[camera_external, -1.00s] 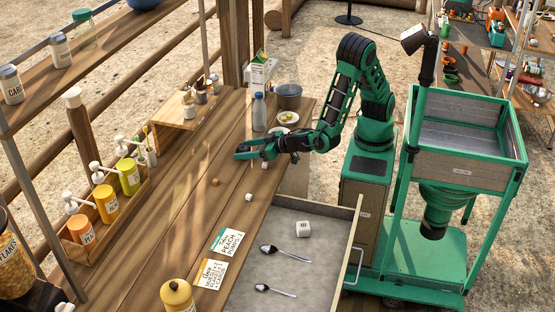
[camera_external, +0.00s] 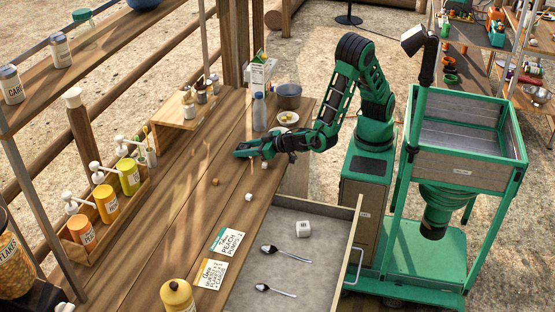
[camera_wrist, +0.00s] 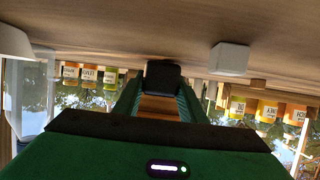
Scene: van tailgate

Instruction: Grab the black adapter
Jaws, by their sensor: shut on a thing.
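My gripper (camera_external: 243,151) reaches left over the wooden counter (camera_external: 190,215), low and near its surface, in the external view. In the wrist view, its two green fingers (camera_wrist: 160,92) are shut on a small black block-like thing, the black adapter (camera_wrist: 163,75), held at the fingertips. The counter surface appears close to it; I cannot tell if the adapter touches it. In the external view the adapter is not distinguishable at the fingers.
A white cube (camera_wrist: 230,58) lies near the fingers in the wrist view. Small cubes, a bottle (camera_external: 259,111), a pot (camera_external: 289,96) and a small bowl (camera_external: 288,118) stand on the counter. An open drawer (camera_external: 320,268) holds two spoons. Pump bottles line the left.

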